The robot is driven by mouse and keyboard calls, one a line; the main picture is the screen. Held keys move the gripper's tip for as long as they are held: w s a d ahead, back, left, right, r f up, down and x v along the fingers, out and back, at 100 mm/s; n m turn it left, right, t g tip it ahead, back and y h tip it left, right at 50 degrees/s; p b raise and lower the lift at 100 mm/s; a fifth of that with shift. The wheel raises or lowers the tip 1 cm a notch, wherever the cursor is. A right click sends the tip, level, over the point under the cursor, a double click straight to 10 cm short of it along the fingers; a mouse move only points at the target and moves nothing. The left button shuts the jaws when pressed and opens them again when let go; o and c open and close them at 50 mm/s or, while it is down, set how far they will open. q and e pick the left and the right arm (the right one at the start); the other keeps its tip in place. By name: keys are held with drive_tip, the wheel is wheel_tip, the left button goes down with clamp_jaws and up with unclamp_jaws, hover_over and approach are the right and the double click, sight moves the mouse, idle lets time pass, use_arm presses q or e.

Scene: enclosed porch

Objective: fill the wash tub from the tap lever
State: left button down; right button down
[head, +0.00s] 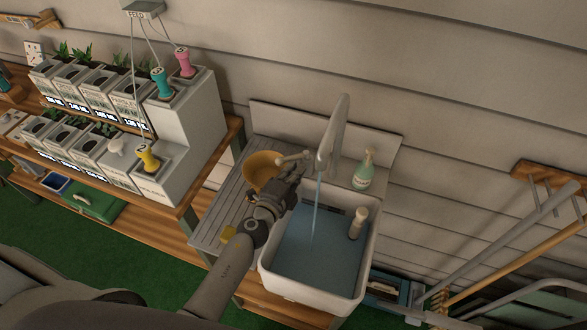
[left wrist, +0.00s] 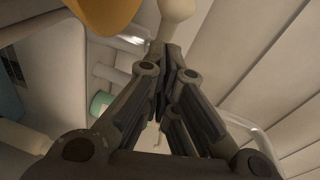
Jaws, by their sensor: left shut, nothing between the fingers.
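The white wash tub (head: 312,298) stands at the centre right in the head view, with blue water (head: 318,250) across its inside. A thin stream of water (head: 316,208) falls into it from the tall pale tap (head: 333,135). The tap lever (head: 290,159) sticks out to the left of the tap, with a pale round knob that also shows in the left wrist view (left wrist: 178,9). My left gripper (head: 295,172) is shut and empty, its fingertips close by the lever; whether they touch it I cannot tell. My right gripper is out of view.
An orange bowl (head: 262,168) and a yellow sponge (head: 228,234) are on the ribbed drainboard left of the tub. A green bottle (head: 364,172) stands behind the tub; a pale cylinder (head: 358,222) stands at its right side. Potted plants (head: 92,85) line the left bench.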

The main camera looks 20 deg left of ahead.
sight(277, 159)
use_arm(q)
drive_tip(key=shift+w+a+f, duration=0.1)
drive_tip(key=shift+w+a, duration=0.2)
drive_tip(key=shift+w+a+m+h, duration=0.1)
drive_tip(key=shift+a+m+h, duration=0.25)
drive_tip(key=shift+m+h, duration=0.3)
drive_tip(key=shift+w+a+h, duration=0.1)
drive_tip(key=shift+a+h, duration=0.1)
drive_tip(key=shift+h, duration=0.35)
drive_tip(key=shift+w+a+m+g+h+b, duration=0.15)
drive_tip(key=shift+a+m+g+h+b, duration=0.2)
drive_tip(key=shift+m+h, duration=0.25)
drive_tip(key=shift+w+a+m+g+h+b, duration=0.15)
drive_tip(key=shift+a+m+g+h+b, duration=0.2)
drive_tip(key=shift+m+h, duration=0.25)
drive_tip(key=m+g+h+b, duration=0.1)
drive_tip(key=w+a+m+h+b, duration=0.1)
drive_tip(key=shift+f+g+h, duration=0.15)
drive_tip(key=shift+g+h, duration=0.25)
drive_tip(key=shift+w+a+m+g+h+b, duration=0.3)
drive_tip(key=shift+m+g+h+b, duration=0.1)
drive_tip(key=shift+m+h+b, duration=0.25)
drive_tip(key=shift+w+a+b, duration=0.1)
drive_tip(key=shift+w+b, duration=0.1)
drive_tip(key=shift+b, duration=0.1)
drive_tip(key=shift+r, duration=0.2)
